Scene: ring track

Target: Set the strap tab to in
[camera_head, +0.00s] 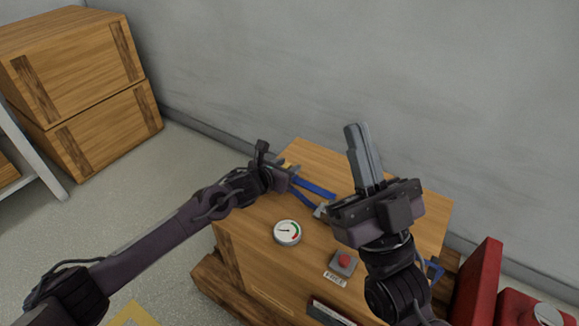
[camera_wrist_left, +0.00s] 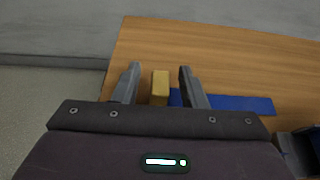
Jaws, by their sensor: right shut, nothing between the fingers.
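The strap tab (camera_wrist_left: 160,88) is a small yellow block at the left end of a blue strap (camera_wrist_left: 235,104) on the wooden crate top. In the head view the blue strap (camera_head: 315,188) runs beside my left gripper (camera_head: 289,170), which largely hides the tab. In the left wrist view my left gripper (camera_wrist_left: 159,78) is open, with one finger on each side of the tab and a visible gap to each finger. My right gripper (camera_head: 363,155) is raised in front of the crate's right part, its fingers together and empty.
The wooden crate (camera_head: 262,262) carries a round gauge (camera_head: 287,232) and a red button (camera_head: 344,260). A red container (camera_head: 480,285) stands at the right. Stacked wooden crates (camera_head: 80,70) stand at the far left. A grey wall (camera_head: 350,70) rises behind.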

